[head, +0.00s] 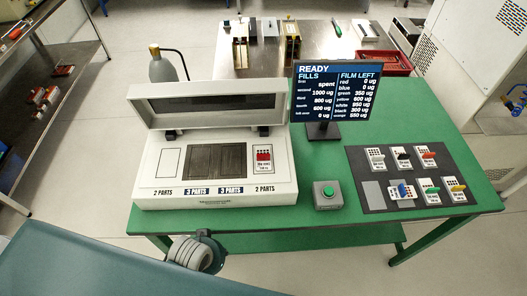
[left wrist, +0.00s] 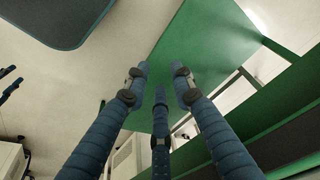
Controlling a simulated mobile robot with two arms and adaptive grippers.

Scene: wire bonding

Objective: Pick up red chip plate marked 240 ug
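A plate with a red chip block (head: 263,156) sits in the right-hand slot of the white bonding machine (head: 145,185), above a "2 PARTS" label. Its small print is too small to read. The machine's lid (head: 210,88) is raised. The left fingers cannot be made out in the head view. My right gripper is not in view.
The dark mat (head: 357,160) holds several chip plates and one bare grey spot (head: 373,194). A screen (head: 337,92) reads READY. A green-button box (head: 327,195) stands between machine and mat. A red tray (head: 382,63) is behind.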

